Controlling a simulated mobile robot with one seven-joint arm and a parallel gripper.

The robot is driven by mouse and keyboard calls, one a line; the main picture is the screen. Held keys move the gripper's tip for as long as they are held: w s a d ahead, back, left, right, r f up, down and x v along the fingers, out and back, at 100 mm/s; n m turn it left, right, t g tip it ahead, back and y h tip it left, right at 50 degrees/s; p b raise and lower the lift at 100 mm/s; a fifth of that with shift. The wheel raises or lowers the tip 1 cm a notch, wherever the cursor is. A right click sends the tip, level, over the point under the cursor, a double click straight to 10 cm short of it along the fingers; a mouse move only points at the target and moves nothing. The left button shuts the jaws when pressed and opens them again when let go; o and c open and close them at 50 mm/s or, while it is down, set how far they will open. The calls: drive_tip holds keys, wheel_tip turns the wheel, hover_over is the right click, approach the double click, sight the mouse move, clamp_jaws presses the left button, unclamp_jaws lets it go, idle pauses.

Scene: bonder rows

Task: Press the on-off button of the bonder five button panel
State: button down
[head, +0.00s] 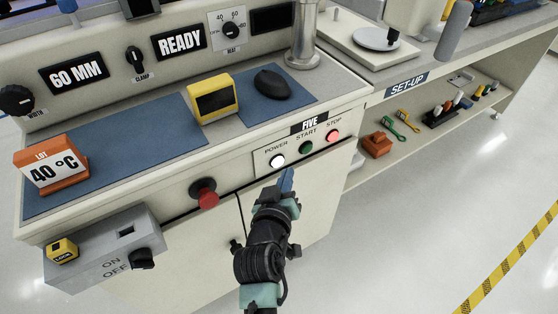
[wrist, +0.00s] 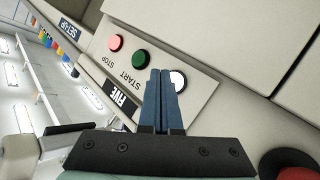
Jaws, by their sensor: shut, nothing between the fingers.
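The button panel labelled FIVE (head: 318,147) is on the front of the bench, with a white POWER button (head: 277,161), a green START button (head: 306,148) and a red STOP button (head: 333,135). My gripper (head: 287,172) is shut and empty, its blue fingers just below the white button in the head view. In the wrist view the shut fingers (wrist: 161,72) point at the panel (wrist: 204,91), beside the white button (wrist: 178,80), and partly cover its edge. The green button (wrist: 140,59) and red button (wrist: 116,43) are clear. I cannot tell whether the fingertips touch the panel.
A red knob-like button (head: 207,196) sticks out left of the panel. A grey ON/OFF box (head: 105,252) is further left. The bench top holds a yellow device (head: 213,99) and a black mouse (head: 272,84). A SET-UP shelf (head: 405,130) stands right; open floor lies in front.

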drive_tip(key=s+d+p, duration=0.1)
drive_tip(key=s, duration=0.1)
drive_tip(key=s+d+p, duration=0.1)
drive_tip(key=p, duration=0.1)
drive_tip(key=shift+s+d, duration=0.35)
drive_tip(key=shift+r, duration=0.1)
idle(0.5)
